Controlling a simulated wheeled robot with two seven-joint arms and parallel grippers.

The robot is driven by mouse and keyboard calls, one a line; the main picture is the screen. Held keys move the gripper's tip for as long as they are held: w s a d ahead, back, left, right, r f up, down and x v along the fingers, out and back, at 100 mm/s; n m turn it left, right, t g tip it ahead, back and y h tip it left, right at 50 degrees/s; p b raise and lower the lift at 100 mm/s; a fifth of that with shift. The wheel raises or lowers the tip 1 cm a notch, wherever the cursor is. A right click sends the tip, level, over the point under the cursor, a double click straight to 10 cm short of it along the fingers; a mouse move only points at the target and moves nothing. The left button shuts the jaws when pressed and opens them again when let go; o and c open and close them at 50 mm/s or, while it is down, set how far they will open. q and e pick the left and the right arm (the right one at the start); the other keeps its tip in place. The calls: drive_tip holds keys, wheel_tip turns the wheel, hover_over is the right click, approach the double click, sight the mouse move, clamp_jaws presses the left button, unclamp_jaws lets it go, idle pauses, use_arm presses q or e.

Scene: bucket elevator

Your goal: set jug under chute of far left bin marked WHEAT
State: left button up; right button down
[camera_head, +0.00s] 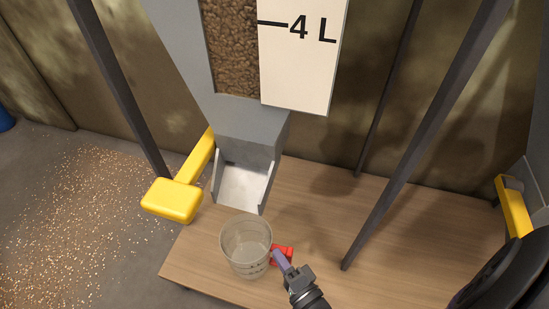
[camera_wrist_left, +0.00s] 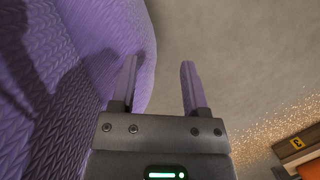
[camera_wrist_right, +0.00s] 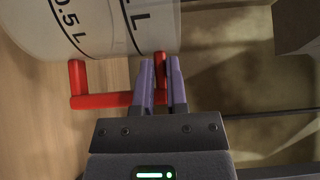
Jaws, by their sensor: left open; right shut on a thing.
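The clear jug (camera_head: 246,247) with a red handle (camera_head: 284,254) is at the front left of the wooden table, just in front of and below the metal chute (camera_head: 241,184) of a grey bin (camera_head: 186,50). My right gripper (camera_head: 279,260) is shut on the red handle. The right wrist view shows the handle (camera_wrist_right: 105,100) between the purple fingers (camera_wrist_right: 161,85) and the jug's litre marks (camera_wrist_right: 90,25). I cannot tell whether the jug touches the table. No WHEAT label shows. My left gripper (camera_wrist_left: 160,85) is open and empty, away from the jug.
A yellow lever (camera_head: 175,198) sticks out left of the chute. Dark posts (camera_head: 428,135) stand on the wooden table (camera_head: 330,215), one right of the jug. Another yellow lever (camera_head: 514,205) is at the far right. Grain (camera_head: 90,220) lies scattered on the floor.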

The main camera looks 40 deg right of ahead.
use_arm(q)
drive_tip(key=w+r+t+b, duration=0.1)
drive_tip(key=w+r+b, duration=0.2)
drive_tip(key=w, duration=0.6)
drive_tip(key=shift+w+d+r, duration=0.15)
drive_tip(key=shift+w+r, duration=0.2)
drive_tip(key=shift+r, duration=0.2)
use_arm(e)
wheel_tip(320, 180, down, 4)
drive_tip(key=shift+r, duration=0.1)
drive_tip(key=c, duration=0.7)
unclamp_jaws()
drive_tip(key=shift+f, duration=0.2)
drive_tip(key=shift+o, duration=0.2)
